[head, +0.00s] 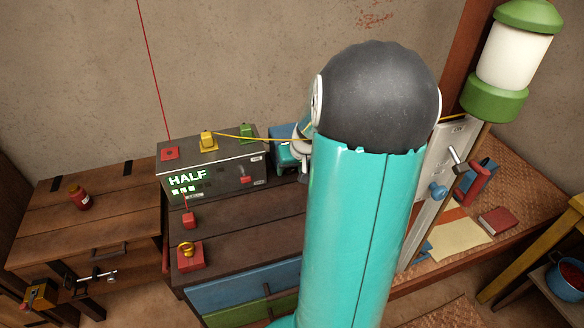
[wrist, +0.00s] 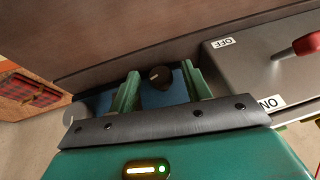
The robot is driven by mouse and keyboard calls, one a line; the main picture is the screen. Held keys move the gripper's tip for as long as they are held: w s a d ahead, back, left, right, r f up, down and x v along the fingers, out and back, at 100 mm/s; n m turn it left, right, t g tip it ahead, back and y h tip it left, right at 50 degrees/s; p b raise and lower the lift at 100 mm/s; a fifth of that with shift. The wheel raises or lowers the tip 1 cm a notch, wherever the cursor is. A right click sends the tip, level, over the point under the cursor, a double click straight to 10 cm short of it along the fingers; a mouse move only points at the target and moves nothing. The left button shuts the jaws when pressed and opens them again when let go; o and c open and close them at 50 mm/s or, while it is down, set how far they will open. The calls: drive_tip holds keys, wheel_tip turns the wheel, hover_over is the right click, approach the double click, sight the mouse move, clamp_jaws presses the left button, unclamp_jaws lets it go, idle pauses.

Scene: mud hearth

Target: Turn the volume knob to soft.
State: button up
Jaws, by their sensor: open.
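A small round black knob (wrist: 159,78) shows in the wrist view, on a blue panel (wrist: 166,99). My gripper (wrist: 162,72) is open, with its two green fingers on either side of the knob. I cannot tell whether the fingers touch it. A faint pale mark shows on the knob, but its setting is hard to read. In the head view, a grey box (head: 225,183) has a lit display (head: 187,179) that reads HALF, with a few lit squares below. My arm hides the knob in the head view.
In the wrist view a red-handled switch (wrist: 297,48) with ON and OFF labels stands close right of my gripper. Red, yellow (head: 208,141) and green (head: 248,133) pieces sit on the grey box. A yellow cord runs over it. A red jar (head: 79,200) stands left.

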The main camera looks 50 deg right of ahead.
drive_tip(key=shift+c, duration=0.2)
drive_tip(key=c, duration=0.9)
drive_tip(key=shift+c, duration=0.2)
drive_tip(key=shift+d, duration=0.15)
drive_tip(key=y, duration=0.1)
drive_tip(key=t+y, duration=0.1)
drive_tip(key=m+t+y, duration=0.1)
drive_tip(key=shift+s+d+f+y, duration=0.2)
drive_tip(key=shift+d+y, duration=0.1)
drive_tip(key=shift+y, duration=0.1)
drive_tip(key=t+y, duration=0.1)
drive_tip(key=m+t+y, duration=0.1)
drive_tip(key=y, duration=0.1)
drive_tip(key=shift+s+d+f+t+y, duration=0.15)
drive_tip(key=shift+d+f+t+y, duration=0.05)
drive_tip(key=shift+t+y, duration=0.1)
